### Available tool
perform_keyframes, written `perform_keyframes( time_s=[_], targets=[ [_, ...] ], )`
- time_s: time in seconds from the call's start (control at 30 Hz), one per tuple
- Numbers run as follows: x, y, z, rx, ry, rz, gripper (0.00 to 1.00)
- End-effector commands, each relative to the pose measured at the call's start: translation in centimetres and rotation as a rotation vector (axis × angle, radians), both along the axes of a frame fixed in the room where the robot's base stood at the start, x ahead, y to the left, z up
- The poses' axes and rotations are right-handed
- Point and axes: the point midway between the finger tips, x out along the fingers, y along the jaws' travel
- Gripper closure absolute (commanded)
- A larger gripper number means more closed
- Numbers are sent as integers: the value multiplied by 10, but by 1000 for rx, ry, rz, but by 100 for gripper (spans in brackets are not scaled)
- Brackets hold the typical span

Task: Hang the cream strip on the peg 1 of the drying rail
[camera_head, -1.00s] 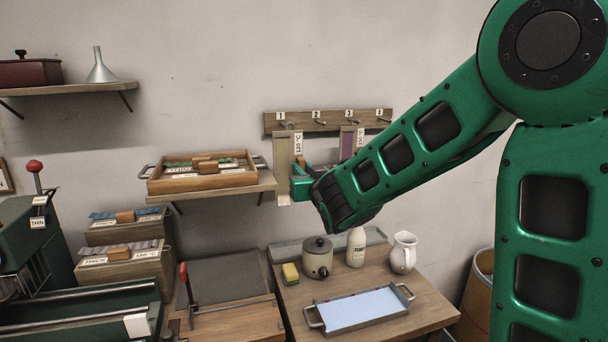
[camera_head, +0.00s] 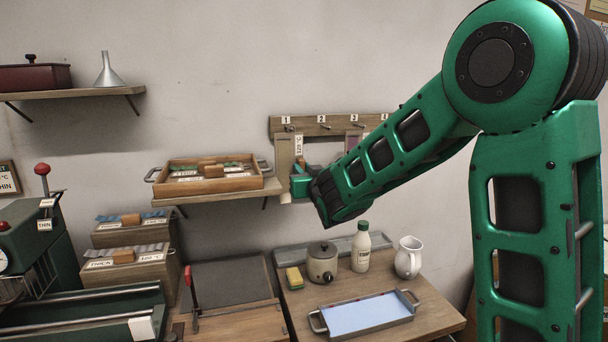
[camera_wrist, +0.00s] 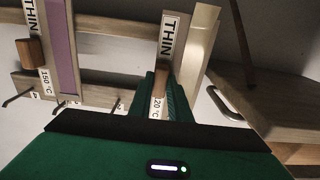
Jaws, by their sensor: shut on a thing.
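The drying rail (camera_head: 303,129) is on the wall, with numbered labels over its pegs. The cream strip (camera_head: 284,158) hangs upright below label 1, its upper end at the rail's lower edge. It also shows in the wrist view (camera_wrist: 199,48), beside THIN and 20 °C tags. Peg 1 (camera_head: 291,128) is small, and I cannot tell whether the strip is on it. My gripper (camera_head: 299,182) is at the strip's right side. In the wrist view my gripper (camera_wrist: 163,97) is shut on the strip's wooden tagged part; the contact is partly hidden.
A purple strip (camera_wrist: 62,42) hangs to the right of the cream one in the head view. A wooden shelf (camera_head: 225,191) with a tray (camera_head: 205,184) stands close left of my gripper. Below are a jar (camera_head: 322,264), bottle (camera_head: 361,250) and jug (camera_head: 408,258).

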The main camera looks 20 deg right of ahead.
Motion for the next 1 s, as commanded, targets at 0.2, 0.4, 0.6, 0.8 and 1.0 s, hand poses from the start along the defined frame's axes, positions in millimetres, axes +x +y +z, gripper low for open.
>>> perform_keyframes(
  time_s=[0.2, 0.4, 0.6, 0.8, 1.0],
  targets=[
    [12, 0, -2, 0, 0, -1, 99],
    [20, 0, -3, 1, -1, 0, 99],
    [23, 0, -7, 0, -1, 0, 99],
    [23, 0, -8, 0, -2, 0, 99],
    [23, 0, -8, 0, -1, 0, 99]
  ],
)
